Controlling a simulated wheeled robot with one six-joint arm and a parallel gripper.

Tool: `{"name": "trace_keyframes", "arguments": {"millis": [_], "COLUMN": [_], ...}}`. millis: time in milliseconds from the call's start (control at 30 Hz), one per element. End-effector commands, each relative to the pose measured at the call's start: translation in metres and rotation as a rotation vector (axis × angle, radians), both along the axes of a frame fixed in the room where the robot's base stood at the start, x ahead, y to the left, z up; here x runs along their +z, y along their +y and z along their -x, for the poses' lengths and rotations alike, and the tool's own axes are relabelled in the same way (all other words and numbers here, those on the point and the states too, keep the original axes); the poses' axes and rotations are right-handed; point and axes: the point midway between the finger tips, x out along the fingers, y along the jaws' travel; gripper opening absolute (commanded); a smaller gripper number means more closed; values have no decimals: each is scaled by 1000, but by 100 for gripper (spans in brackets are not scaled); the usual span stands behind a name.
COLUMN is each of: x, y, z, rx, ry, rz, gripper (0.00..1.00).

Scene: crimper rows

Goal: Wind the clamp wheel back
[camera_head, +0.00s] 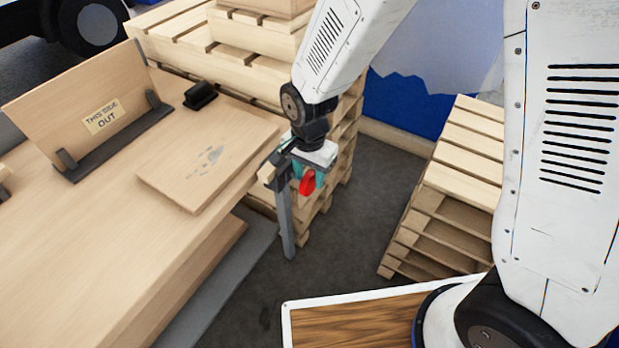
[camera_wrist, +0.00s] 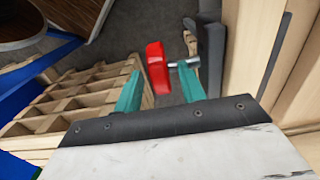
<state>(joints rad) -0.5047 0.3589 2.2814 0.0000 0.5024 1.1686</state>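The red clamp wheel (camera_head: 307,183) sits at the bench's right edge, on the grey clamp (camera_head: 284,215), whose bar hangs down past the edge. In the wrist view the wheel (camera_wrist: 157,68) shows edge-on, with a short metal screw (camera_wrist: 181,64) running from it to the dark clamp body (camera_wrist: 209,55). My gripper (camera_head: 312,172) is at the wheel. In the wrist view its teal fingers (camera_wrist: 159,80) are apart, with the wheel in the gap between them. I see space on both sides of the wheel, so it does not look gripped. My wrist partly hides the clamp's top in the head view.
A flat board (camera_head: 205,165) with grey smudges lies on the wooden bench (camera_head: 90,235). An upright board (camera_head: 75,95) labelled "THIS SIDE OUT" stands in a dark holder, near a black block (camera_head: 200,95). Pallets (camera_head: 460,175) stand behind and to the right. Floor (camera_head: 345,250) is clear between.

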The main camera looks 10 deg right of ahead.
Motion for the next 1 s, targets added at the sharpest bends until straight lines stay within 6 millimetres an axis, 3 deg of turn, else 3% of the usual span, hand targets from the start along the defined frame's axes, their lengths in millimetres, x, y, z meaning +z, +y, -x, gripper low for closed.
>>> {"name": "trace_keyframes", "arguments": {"millis": [200,467,633,1000], "x": [-20,-21,-21,-21], "y": [0,0,0,0], "z": [0,0,0,2], "rx": [1,1,1,5], "ry": [0,-1,-1,-48], "rz": [0,-1,-1,46], "gripper": [40,40,0,0]}}
